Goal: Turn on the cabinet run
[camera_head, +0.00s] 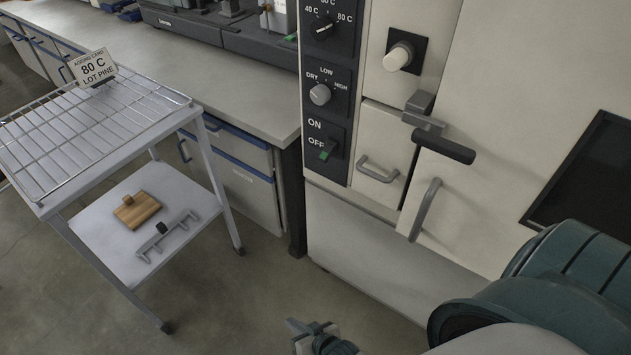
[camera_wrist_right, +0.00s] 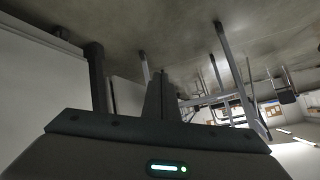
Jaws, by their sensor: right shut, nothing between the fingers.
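The cabinet (camera_head: 420,200) stands at the right in the head view. Its dark control panel carries an ON/OFF switch (camera_head: 327,151) with a green tip; the tip is low, beside the OFF label. My right gripper (camera_head: 298,328) is at the bottom edge, below and well apart from the switch. It is shut and empty. Its dark fingers also show in the wrist view (camera_wrist_right: 160,95). My left gripper is out of view.
The door has a dark latch handle (camera_head: 442,146) and grey pull handles that stick out. A wire-shelf cart (camera_head: 100,120) stands at the left, with a sign (camera_head: 93,67) reading 80 C, LOT PINE. A long bench (camera_head: 240,95) runs behind. Floor before the cabinet is clear.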

